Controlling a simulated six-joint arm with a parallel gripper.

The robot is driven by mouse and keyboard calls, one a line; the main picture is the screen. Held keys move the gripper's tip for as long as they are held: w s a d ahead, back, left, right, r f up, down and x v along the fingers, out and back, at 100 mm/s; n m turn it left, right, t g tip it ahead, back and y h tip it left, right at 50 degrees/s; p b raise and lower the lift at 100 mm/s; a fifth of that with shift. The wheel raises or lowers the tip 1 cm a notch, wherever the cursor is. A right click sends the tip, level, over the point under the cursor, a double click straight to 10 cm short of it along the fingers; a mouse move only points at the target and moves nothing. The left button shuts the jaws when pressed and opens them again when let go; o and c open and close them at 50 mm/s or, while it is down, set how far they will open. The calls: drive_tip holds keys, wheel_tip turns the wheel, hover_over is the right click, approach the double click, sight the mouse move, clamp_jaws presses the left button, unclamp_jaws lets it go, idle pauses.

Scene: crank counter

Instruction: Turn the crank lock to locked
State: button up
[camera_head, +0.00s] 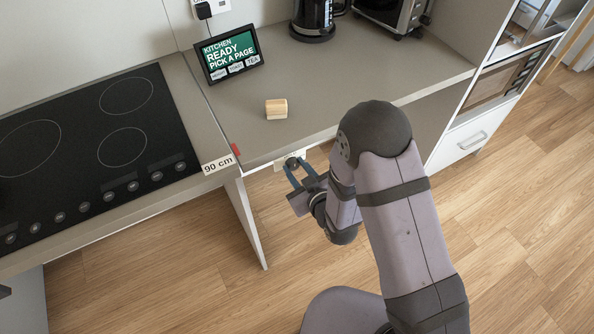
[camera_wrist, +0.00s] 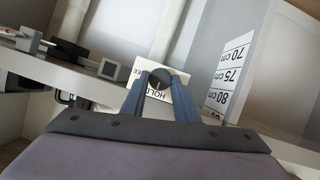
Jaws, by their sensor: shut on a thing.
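The crank lock's dark round knob (camera_head: 292,161) is on the front edge of the counter, in front of a small white label plate. In the wrist view the knob (camera_wrist: 159,77) sits between the two blue fingers of my gripper (camera_wrist: 160,82). My gripper (camera_head: 294,165) is shut on the knob, reaching it from the front and below. The label plate (camera_wrist: 146,70) bears the word HOLD, upside down in the wrist view; another word on it is partly hidden. The fingers cover part of the crank, so I cannot tell its exact angle.
A wooden block (camera_head: 276,109) lies on the counter (camera_head: 340,95). A cooktop (camera_head: 95,140) is at left. A scale with centimetre marks (camera_wrist: 230,75) shows in the wrist view.

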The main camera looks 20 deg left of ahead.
drive_tip(key=o, duration=1.1)
drive_tip(key=shift+c, duration=0.2)
drive_tip(key=p+v, duration=0.1)
drive_tip(key=v, duration=0.6)
drive_tip(key=shift+d, duration=0.1)
